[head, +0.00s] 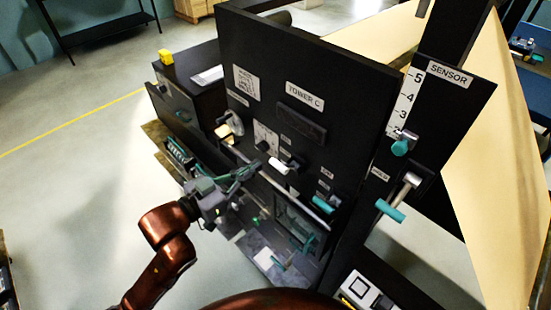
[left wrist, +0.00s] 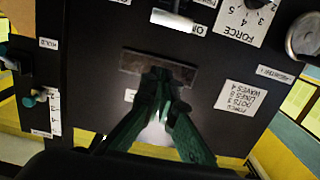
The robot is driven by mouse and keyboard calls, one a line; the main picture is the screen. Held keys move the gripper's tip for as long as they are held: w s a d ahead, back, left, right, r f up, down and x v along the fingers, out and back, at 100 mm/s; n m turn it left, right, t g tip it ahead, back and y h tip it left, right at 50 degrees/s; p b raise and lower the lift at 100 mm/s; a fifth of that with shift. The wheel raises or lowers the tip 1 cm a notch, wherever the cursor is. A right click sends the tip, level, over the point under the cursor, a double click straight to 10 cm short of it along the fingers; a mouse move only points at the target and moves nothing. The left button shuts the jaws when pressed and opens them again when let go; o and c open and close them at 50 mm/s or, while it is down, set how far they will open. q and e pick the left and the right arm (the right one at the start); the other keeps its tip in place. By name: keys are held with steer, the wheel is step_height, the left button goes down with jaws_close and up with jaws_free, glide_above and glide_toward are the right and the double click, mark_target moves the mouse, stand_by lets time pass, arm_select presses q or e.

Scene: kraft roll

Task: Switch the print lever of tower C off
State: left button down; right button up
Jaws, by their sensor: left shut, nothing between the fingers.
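The left wrist view shows the panel upside down, with a white handle (left wrist: 172,18) at the top edge beside a partly hidden label. My left gripper (head: 254,169) is shut and empty, just left of the white handle in the head view. In the left wrist view its green fingertips (left wrist: 160,76) overlap a dark plate; contact cannot be told. My right gripper is out of view.
A force dial (left wrist: 252,8) and a round metal knob (left wrist: 303,36) sit near the lever. Teal handles (head: 323,205) project to its right, another on the sensor post (head: 445,100). Kraft paper (head: 495,130) runs at the right. Floor at the left is open.

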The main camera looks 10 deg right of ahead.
arm_select(q)
steer(key=p, duration=0.4)
glide_above(275, 163)
steer(key=shift+s+d+f, duration=0.25)
steer(key=shift+s+d, duration=0.1)
steer(key=shift+s, duration=0.1)
steer(key=f, duration=0.2)
steer(key=f+p, duration=0.1)
steer(key=shift+s+a, duration=0.1)
steer(key=shift+a, duration=0.15)
steer(key=shift+s+a+f, duration=0.2)
steer(key=shift+a+f, duration=0.15)
steer(key=shift+f, duration=0.05)
steer(key=shift+d+f, duration=0.1)
steer(key=shift+f, duration=0.05)
steer(key=shift+w, duration=0.1)
